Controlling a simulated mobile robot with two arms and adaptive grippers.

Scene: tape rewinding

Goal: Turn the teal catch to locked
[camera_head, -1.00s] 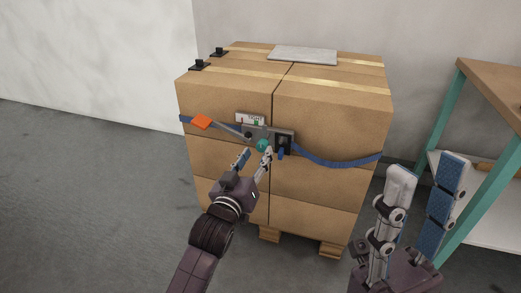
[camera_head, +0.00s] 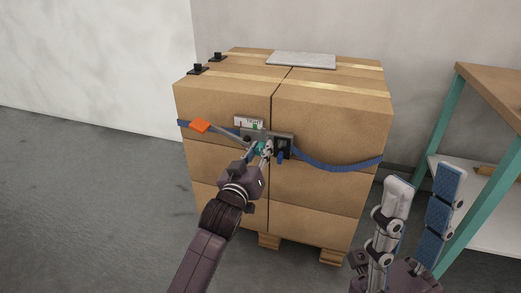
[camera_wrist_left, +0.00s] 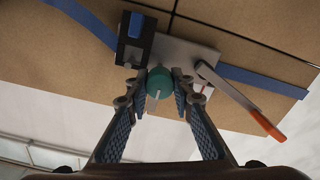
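The teal catch (camera_wrist_left: 160,80) is a round knob with a pale pointer, on a grey metal plate (camera_wrist_left: 185,55). In the head view the teal catch (camera_head: 257,149) is partly hidden by my left gripper (camera_head: 259,150). In the left wrist view my left gripper (camera_wrist_left: 158,88) has one finger on each side of the knob, with narrow gaps visible, so it looks open around it. Contact is not clear. My right gripper (camera_head: 422,178) is open and empty at the lower right, away from the boxes.
A blue strap (camera_head: 335,162) runs around the stacked cardboard boxes (camera_head: 330,110) on a pallet. An orange-tipped lever (camera_head: 200,126) sticks out left of the plate. A dark buckle (camera_head: 283,146) is right of the catch. A teal-legged table (camera_head: 445,120) stands at the right.

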